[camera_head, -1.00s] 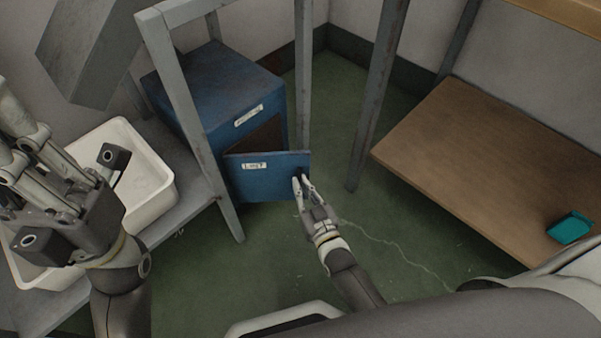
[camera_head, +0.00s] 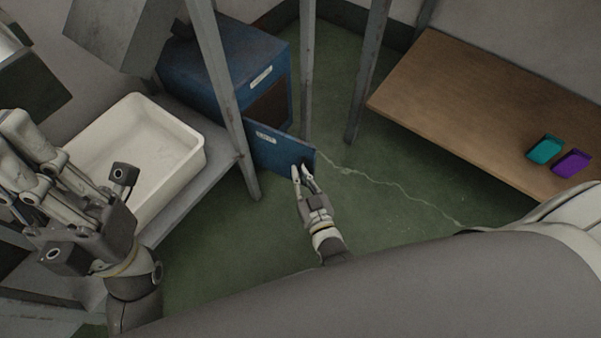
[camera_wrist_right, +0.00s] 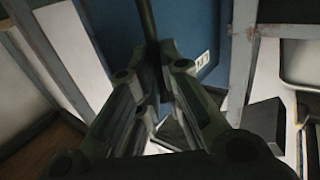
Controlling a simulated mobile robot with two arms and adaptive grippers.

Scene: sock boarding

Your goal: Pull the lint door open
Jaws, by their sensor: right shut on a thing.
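The blue lint door (camera_head: 280,149), with a small white label, stands swung out from the blue cabinet (camera_head: 225,68). A dark opening (camera_head: 270,103) shows in the cabinet behind it. My right gripper (camera_head: 302,168) is at the door's free edge, shut on its dark handle. In the right wrist view the fingers (camera_wrist_right: 155,75) close around a dark bar in front of the blue door (camera_wrist_right: 190,30); the exact contact is in shadow. My left gripper (camera_head: 60,150) is raised at the left, over the white basin; its finger opening is unclear.
Grey metal posts (camera_head: 222,95) stand in front of and beside the cabinet. A white basin (camera_head: 195,160) sits on a grey shelf at left. Green floor (camera_head: 400,205) lies clear between.

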